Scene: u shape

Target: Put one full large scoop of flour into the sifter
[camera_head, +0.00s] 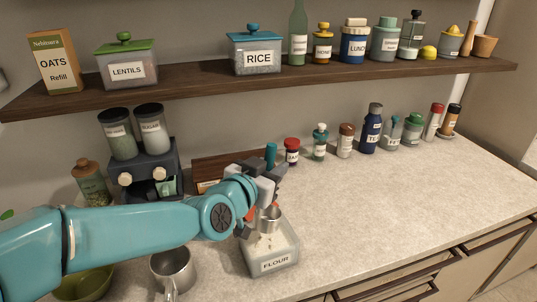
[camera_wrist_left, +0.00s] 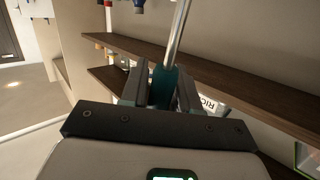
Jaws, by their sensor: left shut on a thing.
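My left gripper (camera_head: 270,180) is shut on the teal handle of a metal scoop. The scoop's cup (camera_head: 269,219) hangs below it, over the flour container (camera_head: 276,264). White flour (camera_head: 266,243) shows in this open container; I cannot tell whether the cup touches it, or how full the cup is. In the left wrist view the teal handle (camera_wrist_left: 163,86) sits between the fingers, with the metal shaft (camera_wrist_left: 178,36) running upward from it. A metal cup with a handle, likely the sifter (camera_head: 172,271), stands to the left, below my arm. My right gripper is out of view.
A green bowl (camera_head: 84,284) is at the bottom left, partly behind my left arm. A dark two-jar dispenser (camera_head: 147,168) stands behind the arm. Several bottles and jars line the back wall under a wooden shelf (camera_head: 200,83). The counter (camera_head: 400,205) at the right is clear.

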